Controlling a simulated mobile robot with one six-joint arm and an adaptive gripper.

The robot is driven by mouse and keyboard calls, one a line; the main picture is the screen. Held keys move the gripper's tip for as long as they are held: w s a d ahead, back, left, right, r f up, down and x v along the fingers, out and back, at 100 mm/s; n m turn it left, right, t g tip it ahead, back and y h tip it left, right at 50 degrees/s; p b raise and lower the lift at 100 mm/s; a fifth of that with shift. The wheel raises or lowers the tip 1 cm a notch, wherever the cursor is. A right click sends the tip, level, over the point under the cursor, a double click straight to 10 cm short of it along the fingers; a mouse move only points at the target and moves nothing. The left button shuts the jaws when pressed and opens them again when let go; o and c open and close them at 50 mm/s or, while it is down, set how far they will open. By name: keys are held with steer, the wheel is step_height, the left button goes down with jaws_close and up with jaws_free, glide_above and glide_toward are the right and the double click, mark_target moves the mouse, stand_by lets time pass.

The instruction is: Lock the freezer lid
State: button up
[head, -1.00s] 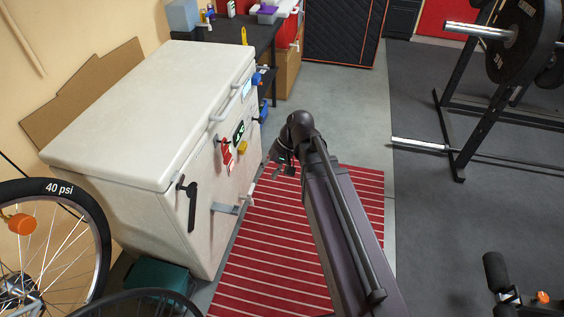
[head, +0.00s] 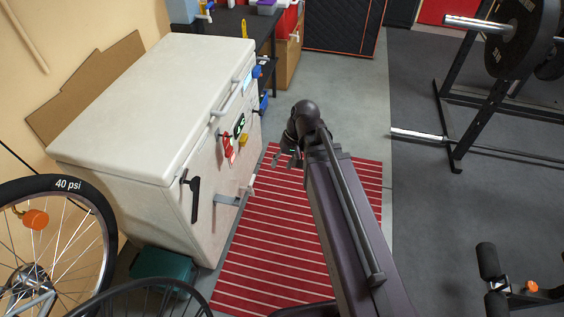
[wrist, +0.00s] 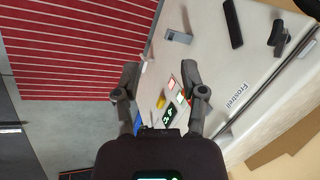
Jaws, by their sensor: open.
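The white chest freezer (head: 135,110) stands at the left in the head view with its lid (head: 160,85) down. A black lever (head: 193,198) hangs on its front below the lid edge, and a grey metal bracket (head: 229,199) sticks out beside it. In the wrist view the black lever (wrist: 233,22) and grey bracket (wrist: 178,36) show beyond my fingers. My gripper (wrist: 160,75) is open and empty, in front of the freezer. In the head view it is small and partly hidden by my arm (head: 290,152). Whether the lid is locked cannot be told.
Red and white tags (head: 227,146), a yellow piece (head: 243,140) and a grey handle (head: 228,105) are on the freezer. A striped red mat (head: 265,230) lies before it. A bicycle wheel (head: 95,205) and green box (head: 165,264) stand near left; a rack with a barbell (head: 418,134) stands right.

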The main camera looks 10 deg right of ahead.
steer(key=shift+d, duration=0.1)
steer(key=s+d+f+h, duration=0.1)
steer(key=s+d+h, duration=0.1)
steer(key=d+h, duration=0.2)
steer(key=d, duration=0.3)
steer(key=shift+s+d+t, duration=0.15)
steer(key=shift+s+t, duration=0.15)
steer(key=shift+t, duration=0.1)
steer(key=shift+o, duration=0.2)
steer(key=shift+f, duration=0.1)
